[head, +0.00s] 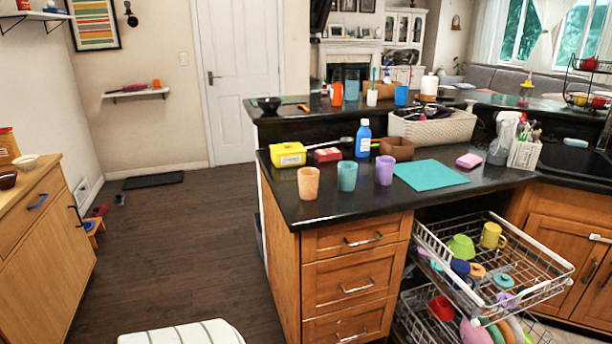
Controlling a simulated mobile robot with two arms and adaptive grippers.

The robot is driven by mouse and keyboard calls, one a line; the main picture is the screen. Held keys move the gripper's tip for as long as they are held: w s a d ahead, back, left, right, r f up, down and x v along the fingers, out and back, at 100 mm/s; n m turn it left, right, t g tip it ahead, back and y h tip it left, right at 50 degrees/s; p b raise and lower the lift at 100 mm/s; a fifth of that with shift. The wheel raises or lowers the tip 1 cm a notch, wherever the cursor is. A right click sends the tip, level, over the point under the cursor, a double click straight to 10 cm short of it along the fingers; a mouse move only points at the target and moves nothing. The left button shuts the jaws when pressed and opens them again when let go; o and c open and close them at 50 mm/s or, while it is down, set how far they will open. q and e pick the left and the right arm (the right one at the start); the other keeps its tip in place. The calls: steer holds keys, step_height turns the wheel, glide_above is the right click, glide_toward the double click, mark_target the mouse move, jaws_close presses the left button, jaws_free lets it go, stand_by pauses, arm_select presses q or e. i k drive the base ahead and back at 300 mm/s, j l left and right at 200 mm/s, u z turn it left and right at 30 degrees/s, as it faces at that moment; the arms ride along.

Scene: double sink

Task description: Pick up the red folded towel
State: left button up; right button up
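A small red folded-looking item (327,155) lies on the black counter (290,205), between a yellow box and a blue bottle. It matches the red folded towel best, but it is too small to tell its cloth texture. It appears flat and low, with nothing on top of it. Neither of my grippers is in view.
The yellow box (287,154) is left of the red item; the blue bottle (363,139) is at its right. Orange (308,183), teal (347,176) and purple (384,170) cups stand in front. An extended dish rack (548,290) juts out below. Left floor is mostly open.

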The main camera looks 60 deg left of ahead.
mark_target(321, 156)
steer(key=u, duration=1.65)
